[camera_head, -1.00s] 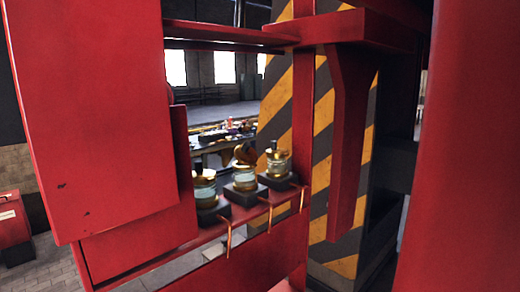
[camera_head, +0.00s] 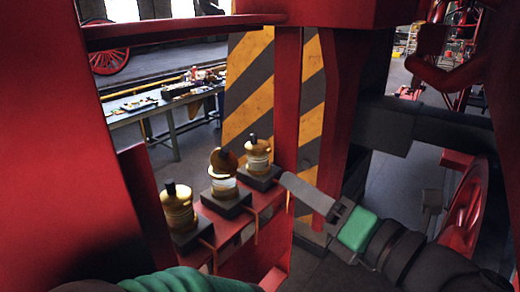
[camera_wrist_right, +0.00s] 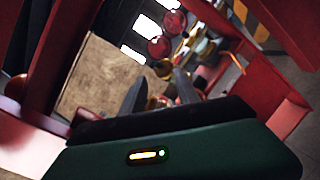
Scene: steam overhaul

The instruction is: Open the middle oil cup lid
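Three brass oil cups stand in a slanting row on dark blocks on a red ledge (camera_head: 237,229). The middle oil cup (camera_head: 222,186) has its round brown lid (camera_head: 223,161) tilted up above the cup. The left cup (camera_head: 179,208) and right cup (camera_head: 257,158) have dark knobs on top. My right gripper (camera_head: 285,179) reaches in from the right, its fingertips beside the right cup's block; contact cannot be told. In the right wrist view its fingers (camera_wrist_right: 160,82) stand apart with no held thing clear between them. My left arm shows at the bottom edge; its fingertips are out of view.
A red panel stands left of the cups and a red bar (camera_head: 180,34) runs above them. A yellow-and-black striped pillar (camera_head: 249,90) and red posts stand behind on the right. A workbench (camera_head: 160,105) is farther back.

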